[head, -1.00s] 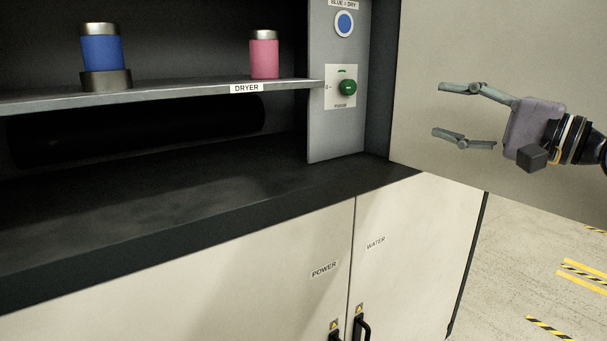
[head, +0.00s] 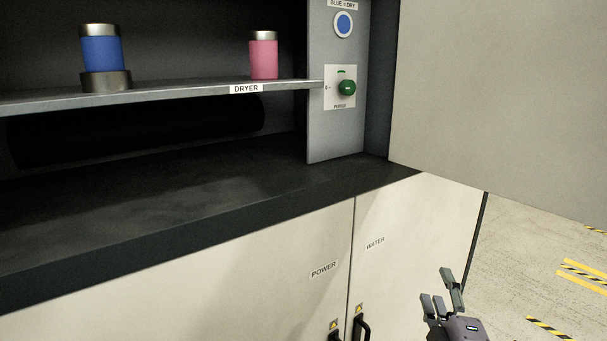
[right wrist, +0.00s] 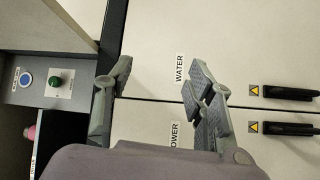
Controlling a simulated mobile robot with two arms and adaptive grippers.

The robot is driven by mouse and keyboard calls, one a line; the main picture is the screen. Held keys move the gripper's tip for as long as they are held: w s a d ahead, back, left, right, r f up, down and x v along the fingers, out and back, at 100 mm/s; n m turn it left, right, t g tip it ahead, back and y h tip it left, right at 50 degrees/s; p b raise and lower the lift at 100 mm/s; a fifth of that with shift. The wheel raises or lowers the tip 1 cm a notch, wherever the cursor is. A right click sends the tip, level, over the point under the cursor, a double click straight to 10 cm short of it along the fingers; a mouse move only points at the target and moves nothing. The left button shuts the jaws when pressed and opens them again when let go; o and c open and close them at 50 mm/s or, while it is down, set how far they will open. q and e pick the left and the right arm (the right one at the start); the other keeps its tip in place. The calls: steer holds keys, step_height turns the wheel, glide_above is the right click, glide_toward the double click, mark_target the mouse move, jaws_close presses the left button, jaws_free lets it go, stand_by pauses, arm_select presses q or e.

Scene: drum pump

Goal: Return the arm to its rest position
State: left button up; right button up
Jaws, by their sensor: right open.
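My right gripper (head: 444,290) is at the bottom right of the head view, in front of the lower cabinet door marked WATER. It is open and empty, with its fingers pointing up in the picture. In the right wrist view its two fingers (right wrist: 160,98) stand apart, with the cabinet front behind them and nothing between them. My left gripper is not in view.
A blue canister (head: 102,52) sits in a dark holder and a pink canister (head: 264,56) stands on the DRYER shelf (head: 180,95). A green knob (head: 347,88) is on the panel. Black handles (head: 363,328) stick out from the lower doors. An open upper door (head: 500,100) hangs at right.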

steer(key=s+f+m+g, duration=0.5)
steer(key=s+f, duration=0.2)
steer(key=f, duration=0.5)
steer(key=s+a+f+m+g+y, duration=0.1)
steer(key=s+a+f+m+g, duration=0.3)
steer(key=s+f, duration=0.55)
steer(key=s+a+f+m+g+y, duration=0.1)
steer(key=s+f+m+g, duration=0.4)
steer(key=s, duration=0.8)
step_height(320, 180, down, 26)
steer(key=n+g, duration=0.1)
steer(key=g, duration=0.1)
steer(key=s+f, duration=0.7)
steer(key=f, duration=0.3)
steer(key=shift+s+d+f+n+g, duration=0.15)
steer(key=shift+d+f+n+g, duration=0.15)
steer(key=shift+d+g, duration=0.15)
steer(key=shift+g, duration=0.25)
steer(key=s+f, duration=0.2)
steer(key=s, duration=0.1)
steer(key=s+d+f, duration=0.1)
steer(key=s+f, duration=0.1)
steer(key=s, duration=0.2)
steer(key=s+d+f, duration=0.1)
steer(key=s+f, duration=0.1)
steer(key=s, duration=0.1)
steer(key=shift+s+f, duration=0.3)
steer(key=shift+f, duration=0.1)
steer(key=shift+c, duration=0.2)
